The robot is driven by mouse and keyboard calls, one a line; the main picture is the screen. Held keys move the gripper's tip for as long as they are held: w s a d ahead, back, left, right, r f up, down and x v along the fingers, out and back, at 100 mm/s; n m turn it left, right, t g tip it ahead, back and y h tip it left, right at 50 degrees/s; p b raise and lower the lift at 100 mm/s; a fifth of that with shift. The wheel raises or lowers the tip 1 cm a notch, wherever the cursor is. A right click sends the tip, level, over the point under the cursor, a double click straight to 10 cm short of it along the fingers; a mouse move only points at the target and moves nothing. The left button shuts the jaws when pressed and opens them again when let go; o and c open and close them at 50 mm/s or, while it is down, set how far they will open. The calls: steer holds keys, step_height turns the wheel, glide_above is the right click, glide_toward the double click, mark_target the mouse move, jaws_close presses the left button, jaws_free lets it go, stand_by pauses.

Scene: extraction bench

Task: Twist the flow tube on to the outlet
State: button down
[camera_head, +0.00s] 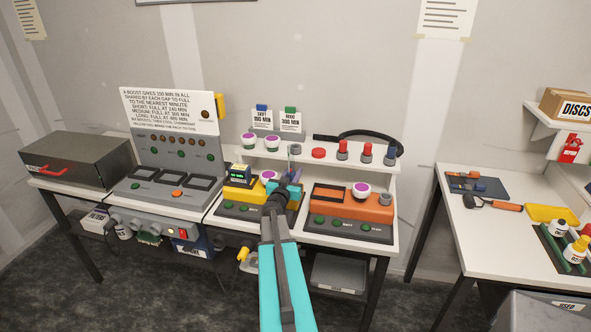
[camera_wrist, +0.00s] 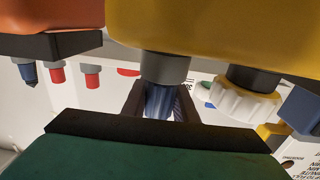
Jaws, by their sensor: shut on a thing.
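My gripper (camera_wrist: 157,106) is shut on a blue ribbed flow tube (camera_wrist: 160,101), with one dark finger on either side of it. The wrist view is upside down. In it, the tube's end meets the grey outlet (camera_wrist: 166,68) on the yellow unit (camera_wrist: 215,28). I cannot tell whether it is threaded on or only touching. In the head view, my gripper (camera_head: 287,187) is over the right end of the yellow unit (camera_head: 243,193), and the blue tube (camera_head: 293,173) shows above it. The outlet is hidden there behind my gripper.
A white cap (camera_wrist: 245,97) sits close beside the outlet. The orange unit (camera_head: 335,205) stands right, with a purple-topped cap (camera_head: 361,190) and grey socket (camera_head: 385,200). The shelf behind holds red-topped pieces (camera_head: 342,150) and a red disc (camera_head: 318,153). A separate table (camera_head: 505,226) is at right.

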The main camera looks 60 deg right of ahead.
steer(key=shift+w+a+n+t, duration=0.15)
steer(key=shift+w+a, duration=0.2)
steer(key=shift+w, duration=0.25)
steer(key=shift+w+a+n+t, duration=0.15)
steer(key=shift+w+a, duration=0.15)
steer(key=shift+w, duration=0.25)
steer(key=c, duration=1.3)
jaws_free()
steer(key=shift+w+a, duration=0.1)
steer(key=shift+w, duration=0.05)
steer(key=shift+c, duration=0.2)
steer(key=shift+a, duration=0.15)
steer(key=shift+s+b+v, duration=0.25)
steer(key=shift+b+v, duration=0.3)
steer(key=shift+v, duration=0.7)
steer(key=shift+b+v, duration=0.4)
steer(key=shift+v, duration=1.15)
steer(key=v, duration=0.2)
steer(key=shift+s+a+b, duration=0.15)
steer(key=shift+a+b, duration=0.1)
steer(key=shift+b, duration=0.05)
steer(key=shift+s+b+v, duration=0.2)
steer(key=shift+b+v, duration=0.1)
steer(key=shift+v, duration=0.95)
steer(key=shift+s+b+v, duration=0.2)
steer(key=shift+b+v, duration=0.1)
steer(key=shift+v, duration=1)
steer(key=shift+d+r, duration=0.1)
steer(key=shift+d, duration=0.1)
